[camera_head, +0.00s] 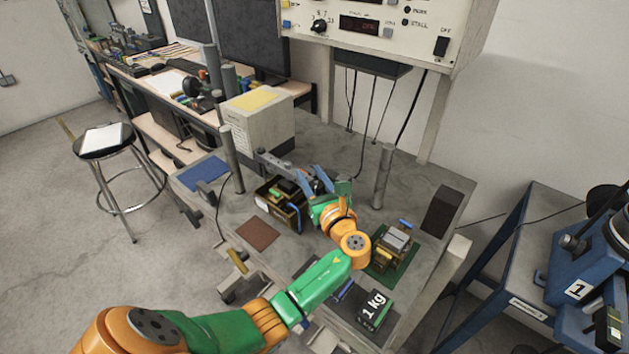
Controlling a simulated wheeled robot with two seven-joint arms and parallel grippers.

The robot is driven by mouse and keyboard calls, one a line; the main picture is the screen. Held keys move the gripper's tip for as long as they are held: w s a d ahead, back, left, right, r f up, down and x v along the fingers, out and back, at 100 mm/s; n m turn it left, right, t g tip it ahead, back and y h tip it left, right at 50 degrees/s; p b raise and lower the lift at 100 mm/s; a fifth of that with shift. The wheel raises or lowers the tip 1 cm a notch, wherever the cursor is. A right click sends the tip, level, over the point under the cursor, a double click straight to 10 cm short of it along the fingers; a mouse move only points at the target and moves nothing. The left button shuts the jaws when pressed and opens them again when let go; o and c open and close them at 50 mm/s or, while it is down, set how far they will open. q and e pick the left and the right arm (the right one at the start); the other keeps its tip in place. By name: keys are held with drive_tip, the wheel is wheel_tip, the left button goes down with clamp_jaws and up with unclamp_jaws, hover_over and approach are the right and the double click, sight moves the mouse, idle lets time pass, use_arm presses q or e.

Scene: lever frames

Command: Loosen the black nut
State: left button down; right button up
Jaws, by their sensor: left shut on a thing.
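My left arm comes in from the lower left, and its gripper (315,181) is over the middle of the grey workbench (350,158). The blue fingers are shut on a small part beside a dark boxy device (283,204) with a grey bar (272,162) behind it. The fingers and the wrist cover the gripped part, and it is too small to tell what it is. I cannot make out a black nut. My right gripper is not in view.
Upright grey posts (231,160) and (383,177) flank the work area. A small device on a green mat (397,262), a 1 kg weight (374,309) and a black block (442,208) are to the right. A brown mat (257,233) and a blue mat (203,174) are left.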

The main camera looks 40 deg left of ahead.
sight(321, 189)
use_arm(q)
drive_tip(key=shift+s+a+n+g+y+b, duration=0.15)
drive_tip(key=shift+n+g+y+b, duration=0.45)
drive_tip(key=shift+g, duration=0.3)
drive_tip(key=shift+s+n+g+y+b, duration=0.1)
drive_tip(key=shift+n+g+y+b, duration=0.35)
drive_tip(key=shift+n+g, duration=0.35)
drive_tip(key=shift+r+g, duration=0.1)
drive_tip(key=shift+g, duration=0.2)
drive_tip(key=shift+c, duration=2.3)
unclamp_jaws()
drive_tip(key=shift+a, duration=0.1)
drive_tip(key=shift+s+d+f, duration=0.1)
drive_tip(key=shift+d+f, duration=0.1)
drive_tip(key=shift+d, duration=0.2)
drive_tip(key=b+v, duration=0.2)
drive_tip(key=v, duration=0.4)
drive_tip(key=shift+s+d+r, duration=0.1)
drive_tip(key=shift+d, duration=0.15)
drive_tip(key=shift+a, duration=0.1)
